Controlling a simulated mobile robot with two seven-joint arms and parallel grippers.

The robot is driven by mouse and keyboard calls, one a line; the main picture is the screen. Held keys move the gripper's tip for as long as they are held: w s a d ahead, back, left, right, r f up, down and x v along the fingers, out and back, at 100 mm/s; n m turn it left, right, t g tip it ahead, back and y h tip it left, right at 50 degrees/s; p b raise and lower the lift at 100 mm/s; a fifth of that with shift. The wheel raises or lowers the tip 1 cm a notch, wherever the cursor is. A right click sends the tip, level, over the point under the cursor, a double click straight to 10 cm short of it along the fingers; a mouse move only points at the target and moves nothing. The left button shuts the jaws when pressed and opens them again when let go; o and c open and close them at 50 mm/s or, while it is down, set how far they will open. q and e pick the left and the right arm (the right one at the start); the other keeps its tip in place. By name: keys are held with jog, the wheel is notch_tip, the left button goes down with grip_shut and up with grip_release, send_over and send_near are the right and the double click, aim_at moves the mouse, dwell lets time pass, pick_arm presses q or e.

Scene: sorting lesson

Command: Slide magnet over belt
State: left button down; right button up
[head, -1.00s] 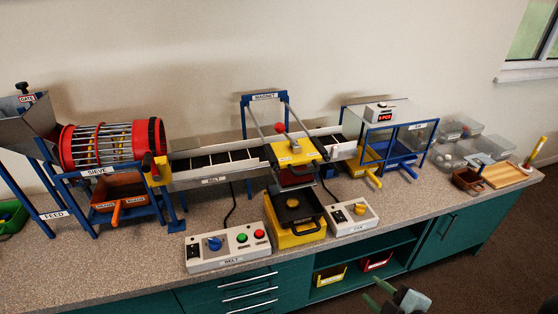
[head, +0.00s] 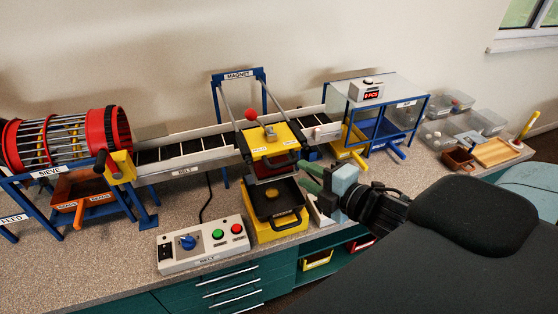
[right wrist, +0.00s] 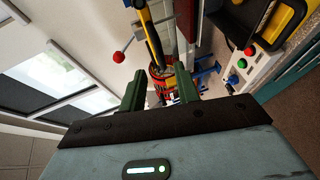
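The magnet (head: 275,142) is a yellow block with a red ball knob (head: 250,115) on a lever. It sits on two grey rails at the front end of the blue MAGNET frame (head: 239,75), across the right part of the belt (head: 185,150). My right gripper (head: 306,177) is open and empty, just right of and slightly below the magnet, apart from it. In the right wrist view its two green fingers (right wrist: 160,92) stand apart with nothing between them, and the red knob (right wrist: 118,57) shows to their upper left. My left gripper is out of view.
A black tray (head: 275,200) on a yellow base stands below the magnet. The BELT control box (head: 203,243) is in front. The red sieve drum (head: 65,138) is at left, the clear AIR box (head: 380,115) at right. My right arm covers the lower right.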

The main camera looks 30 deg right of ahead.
aim_at(287, 165)
jog(key=shift+x, duration=3.95)
jog(key=shift+d, duration=0.1)
grip_shut()
